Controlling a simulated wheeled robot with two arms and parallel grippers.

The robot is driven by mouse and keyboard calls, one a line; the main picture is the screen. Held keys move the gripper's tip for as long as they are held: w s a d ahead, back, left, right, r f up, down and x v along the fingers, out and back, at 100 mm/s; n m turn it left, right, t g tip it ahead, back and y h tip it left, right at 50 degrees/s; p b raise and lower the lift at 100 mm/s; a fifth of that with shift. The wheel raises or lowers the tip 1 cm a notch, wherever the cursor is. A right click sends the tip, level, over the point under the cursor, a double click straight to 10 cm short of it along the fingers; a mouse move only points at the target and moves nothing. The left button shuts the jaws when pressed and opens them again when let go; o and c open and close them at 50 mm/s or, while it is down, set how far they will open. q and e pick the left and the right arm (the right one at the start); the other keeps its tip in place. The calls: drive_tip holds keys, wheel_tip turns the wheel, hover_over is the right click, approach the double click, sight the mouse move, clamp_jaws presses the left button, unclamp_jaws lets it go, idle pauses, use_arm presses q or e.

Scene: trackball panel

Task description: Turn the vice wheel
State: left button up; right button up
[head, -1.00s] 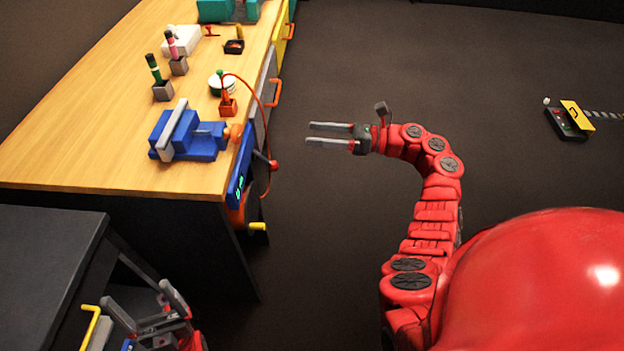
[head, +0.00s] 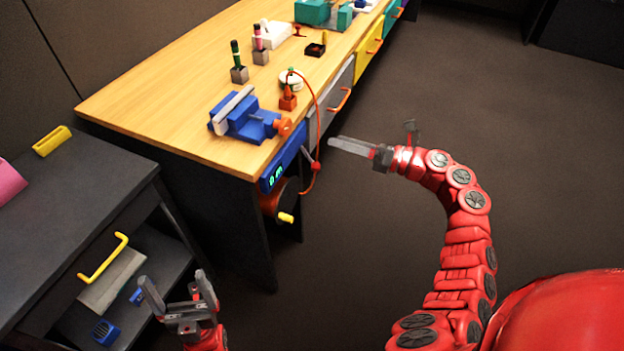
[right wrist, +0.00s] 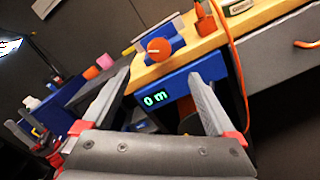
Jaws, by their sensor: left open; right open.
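The blue vice (head: 240,120) with a light grey jaw bar sits on the wooden bench near its front corner. Its orange wheel (head: 283,126) faces the bench's front edge, and it also shows in the right wrist view (right wrist: 158,50). My right gripper (head: 332,142) is open and empty, a short way to the right of the wheel and apart from it. In the right wrist view its fingers (right wrist: 157,85) stand either side of the blue display box, with the wheel beyond. My left gripper (head: 175,285) is open and empty, low beside the dark cart.
A blue box with a green display (head: 283,160) hangs on the bench front, with an orange crank below. An orange cable (head: 317,110) loops over the edge near my right gripper. A dark cart (head: 70,210) stands at left. The floor at right is clear.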

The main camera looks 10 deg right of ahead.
sight(288, 125)
drive_tip(key=shift+n, duration=0.4)
drive_tip(key=x, duration=1.4)
drive_tip(key=shift+w+a, duration=0.15)
drive_tip(key=shift+a, duration=0.05)
drive_tip(key=shift+n, duration=1.7)
drive_tip(key=n, duration=0.1)
drive_tip(key=n+p, duration=0.1)
drive_tip(key=n, duration=0.1)
drive_tip(key=shift+s+r, duration=0.2)
drive_tip(key=b+v, duration=0.2)
drive_tip(key=v, duration=1.5)
drive_tip(key=s+a+r+m+g+y+p, duration=0.2)
drive_tip(key=s+a+r+m+y+p, duration=0.1)
drive_tip(key=s+a, duration=0.4)
drive_tip(key=s+a+r+m+g+y+p, duration=0.2)
drive_tip(key=s+a+r+m+y+p, duration=0.2)
drive_tip(key=s+a+y+p, duration=0.1)
drive_tip(key=shift+s+a+r+y, duration=0.35)
drive_tip(key=shift+s+a+y, duration=0.6)
drive_tip(key=shift+s, duration=0.45)
